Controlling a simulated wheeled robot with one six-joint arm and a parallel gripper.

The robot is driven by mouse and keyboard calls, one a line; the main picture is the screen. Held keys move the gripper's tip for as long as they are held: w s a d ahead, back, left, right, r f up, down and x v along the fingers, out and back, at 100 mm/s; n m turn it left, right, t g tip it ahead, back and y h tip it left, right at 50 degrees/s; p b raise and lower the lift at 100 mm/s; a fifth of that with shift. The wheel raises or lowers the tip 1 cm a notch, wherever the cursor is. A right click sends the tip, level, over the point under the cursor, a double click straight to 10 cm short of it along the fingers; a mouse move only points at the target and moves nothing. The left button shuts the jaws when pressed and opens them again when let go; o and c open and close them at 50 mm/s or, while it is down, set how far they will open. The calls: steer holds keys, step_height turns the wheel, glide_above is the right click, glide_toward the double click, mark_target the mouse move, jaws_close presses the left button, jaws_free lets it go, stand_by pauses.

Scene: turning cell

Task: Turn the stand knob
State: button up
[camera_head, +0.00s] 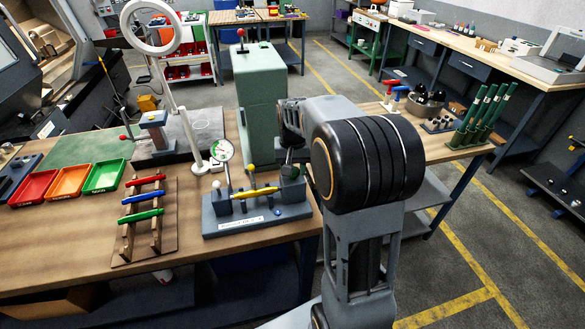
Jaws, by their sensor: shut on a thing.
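The grey-blue stand (257,221) sits at the front right of the wooden bench, with a white label on its front edge. A yellow spindle-like part (255,192) lies level between the stand's two end blocks. My gripper (290,170) points down at the right end block (292,190), small and dark beside my arm. It is shut on the stand knob at the top of that block. The jaws hide the knob, so its turn angle does not show.
A green machine column (260,88) stands close behind my gripper. Left of the stand are a rack (145,240) with red, blue and green handles, and red, orange and green trays (70,182). A ring lamp (150,28) rises behind. Green-handled tools (480,115) stand at right.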

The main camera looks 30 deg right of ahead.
steer(key=m, duration=0.4)
steer(key=shift+m, duration=0.3)
steer(key=m, duration=0.4)
steer(key=shift+m, duration=0.3)
steer(key=o, duration=0.9)
step_height(320, 180, up, 14)
steer(key=shift+f, duration=0.1)
stand_by(0.4)
stand_by(0.4)
